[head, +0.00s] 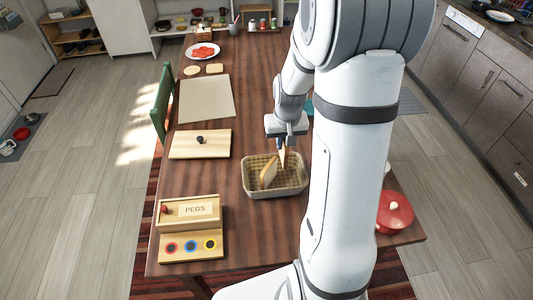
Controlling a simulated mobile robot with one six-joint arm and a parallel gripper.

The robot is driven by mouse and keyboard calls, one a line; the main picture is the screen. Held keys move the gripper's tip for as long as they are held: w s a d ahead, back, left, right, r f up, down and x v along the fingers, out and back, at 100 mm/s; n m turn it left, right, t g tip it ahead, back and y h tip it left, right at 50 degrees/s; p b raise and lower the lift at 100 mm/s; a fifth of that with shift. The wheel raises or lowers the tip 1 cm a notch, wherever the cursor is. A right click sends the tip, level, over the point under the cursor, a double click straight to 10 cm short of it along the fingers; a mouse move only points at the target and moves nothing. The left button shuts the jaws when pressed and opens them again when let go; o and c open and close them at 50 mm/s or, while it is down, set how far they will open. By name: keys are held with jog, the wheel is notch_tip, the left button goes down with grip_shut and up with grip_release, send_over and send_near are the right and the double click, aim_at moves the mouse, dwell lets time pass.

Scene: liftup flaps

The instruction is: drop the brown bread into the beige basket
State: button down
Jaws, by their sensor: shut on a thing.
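The beige basket (291,190) stands on the wooden table, left of my arm. The brown bread (268,173) looks like a slice with a pale face and a brown edge, standing tilted inside the basket's outline. My gripper (283,165) points down over the basket's back part, at the bread's upper right. It is shut on the bread, as far as this small view shows. The exact contact between the fingers and the bread is too small to make out. I cannot tell whether the bread touches the basket floor.
A red pot (396,212) is right of my arm. A beige mat (207,99) and a plate with red food (203,51) lie farther back. A green chair (162,103) stands at the left edge.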

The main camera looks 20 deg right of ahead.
jog(key=shift+w+d+f, duration=0.1)
jog(key=shift+w+d, duration=0.1)
notch_tip(320, 180, down, 5)
jog(key=shift+w+d, duration=0.15)
jog(key=shift+f+p, duration=0.4)
jog(key=shift+f, duration=1.8)
jog(key=shift+f+b, duration=0.65)
jog(key=shift+b, duration=0.05)
jog(key=c, duration=1.7)
grip_release()
jog(key=shift+c, duration=0.2)
jog(key=shift+r, duration=0.1)
